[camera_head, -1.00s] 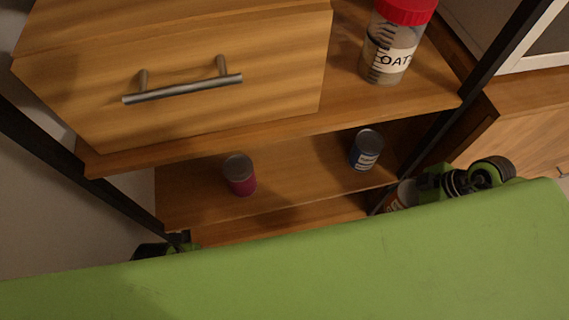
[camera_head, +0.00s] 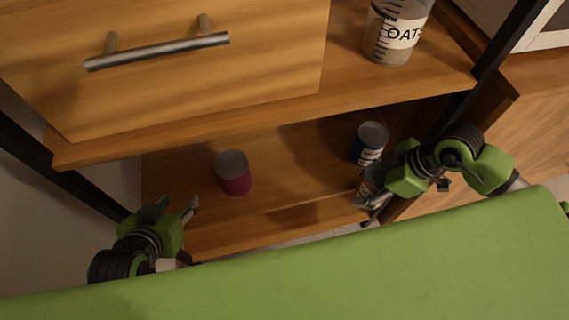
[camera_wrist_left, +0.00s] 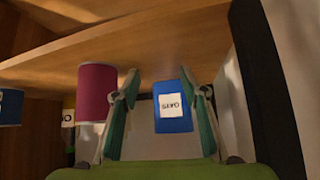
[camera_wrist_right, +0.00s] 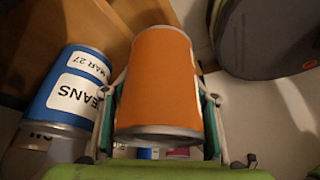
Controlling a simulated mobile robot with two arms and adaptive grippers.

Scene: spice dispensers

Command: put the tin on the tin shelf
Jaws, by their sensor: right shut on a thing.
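My right gripper (camera_head: 376,190) is shut on an orange tin (camera_wrist_right: 158,80). In the head view this tin (camera_head: 370,181) is partly hidden by the gripper, at the front right edge of the lower shelf (camera_head: 285,165). A blue tin with a white label (camera_head: 370,142) stands just behind it on the shelf; in the right wrist view the blue tin (camera_wrist_right: 75,95) is close beside the held one. A magenta tin (camera_head: 233,173) stands on the shelf's left half. My left gripper (camera_head: 192,208) is open and empty at the shelf's front left; its fingers (camera_wrist_left: 158,95) are apart.
A drawer with a metal bar handle (camera_head: 160,50) and an oats jar (camera_head: 398,32) are above the lower shelf. Dark posts (camera_head: 455,110) bound the unit. The shelf between the magenta and blue tins is clear. A blue labelled object (camera_wrist_left: 172,107) shows beyond my left fingers.

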